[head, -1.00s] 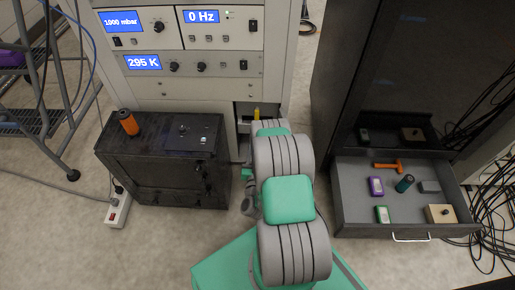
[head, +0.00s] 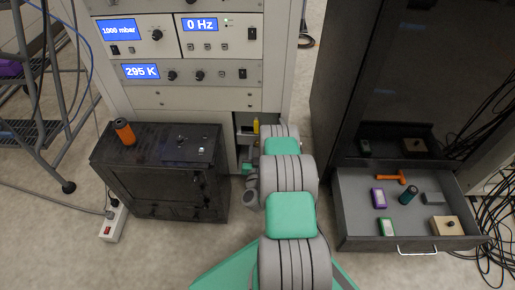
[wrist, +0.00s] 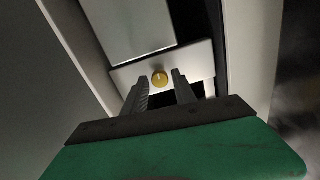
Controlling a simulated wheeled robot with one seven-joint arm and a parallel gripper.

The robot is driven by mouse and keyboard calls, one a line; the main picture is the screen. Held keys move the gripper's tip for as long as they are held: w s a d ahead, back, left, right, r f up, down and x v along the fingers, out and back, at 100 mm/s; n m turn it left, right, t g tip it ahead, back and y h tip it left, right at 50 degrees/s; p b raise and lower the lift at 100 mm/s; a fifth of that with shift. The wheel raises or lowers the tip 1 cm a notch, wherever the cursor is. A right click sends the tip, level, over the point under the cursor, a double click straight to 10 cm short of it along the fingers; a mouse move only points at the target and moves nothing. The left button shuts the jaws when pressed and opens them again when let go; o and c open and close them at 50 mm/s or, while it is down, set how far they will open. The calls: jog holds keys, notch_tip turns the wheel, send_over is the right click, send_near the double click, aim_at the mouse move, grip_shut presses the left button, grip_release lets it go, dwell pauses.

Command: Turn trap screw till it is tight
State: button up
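A round yellow knob (wrist: 160,77), which looks like the trap screw, sits on a pale panel (wrist: 190,62) in the wrist view. My gripper (wrist: 160,86) is open, with one dark finger on each side of the knob as seen from the wrist. I see gaps between the fingers and the knob, and cannot tell whether the fingertips reach its depth. In the head view a small upright yellow thing (head: 256,126) shows in the rack's lower opening. My arm hides the gripper there.
The instrument rack (head: 185,98) rises around the opening. A black cabinet (head: 165,190) with an orange cylinder (head: 124,131) on top stands left. An open drawer (head: 358,222) with several small items juts out at right. Loose cables lie on the floor.

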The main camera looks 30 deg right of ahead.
grip_shut()
